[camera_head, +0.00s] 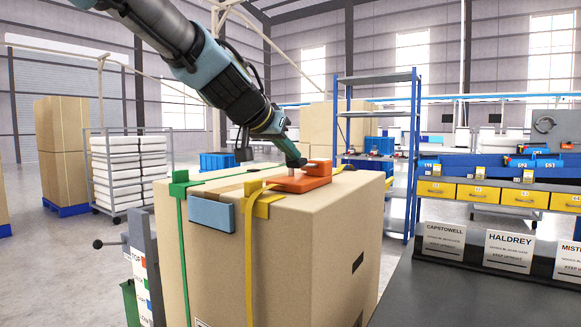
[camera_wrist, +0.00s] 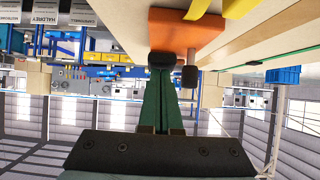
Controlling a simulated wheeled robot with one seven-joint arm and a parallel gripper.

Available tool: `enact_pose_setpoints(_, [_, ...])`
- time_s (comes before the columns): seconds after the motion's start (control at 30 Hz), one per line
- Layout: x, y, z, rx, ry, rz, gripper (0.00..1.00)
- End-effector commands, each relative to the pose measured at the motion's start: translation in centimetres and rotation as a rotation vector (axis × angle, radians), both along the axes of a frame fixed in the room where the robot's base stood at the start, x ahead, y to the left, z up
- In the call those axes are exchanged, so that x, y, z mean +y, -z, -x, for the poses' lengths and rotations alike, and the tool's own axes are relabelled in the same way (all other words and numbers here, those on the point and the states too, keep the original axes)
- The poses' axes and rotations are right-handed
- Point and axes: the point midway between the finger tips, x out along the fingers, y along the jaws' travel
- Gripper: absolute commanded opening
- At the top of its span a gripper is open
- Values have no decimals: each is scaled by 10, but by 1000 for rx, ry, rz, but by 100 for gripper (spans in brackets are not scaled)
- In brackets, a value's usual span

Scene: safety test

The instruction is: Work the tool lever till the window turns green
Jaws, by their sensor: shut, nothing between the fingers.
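An orange tool (camera_head: 300,184) lies on top of a large cardboard box (camera_head: 300,235), by the yellow strap (camera_head: 249,255). My gripper (camera_head: 298,163) is at the tool from behind, fingers together. In the wrist view the tool is an orange block (camera_wrist: 187,32) at the top. There my green fingers are shut, with their dark tips (camera_wrist: 162,59) close to the block; I cannot tell if they touch it. A dark peg-like part (camera_wrist: 190,73) sticks out beside the tips; it may belong to the lever. I cannot make out the window or its colour.
A green strap (camera_head: 181,250) also runs over the box, and a blue-grey pad (camera_head: 212,214) hangs at its edge. A post with coloured labels (camera_head: 141,270) stands left. A dark bench (camera_head: 470,300) with signs is at right, a blue shelf rack (camera_head: 378,80) behind.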

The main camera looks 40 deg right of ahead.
Motion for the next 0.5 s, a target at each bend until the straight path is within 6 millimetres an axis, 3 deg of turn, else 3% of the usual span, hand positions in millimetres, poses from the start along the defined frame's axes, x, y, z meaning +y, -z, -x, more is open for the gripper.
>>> enact_pose_setpoints(0.03, [0, 15, 0, -5, -1, 16, 0])
enact_pose_setpoints(0.5, [4, 29, 1, -38, 0, 148, 0])
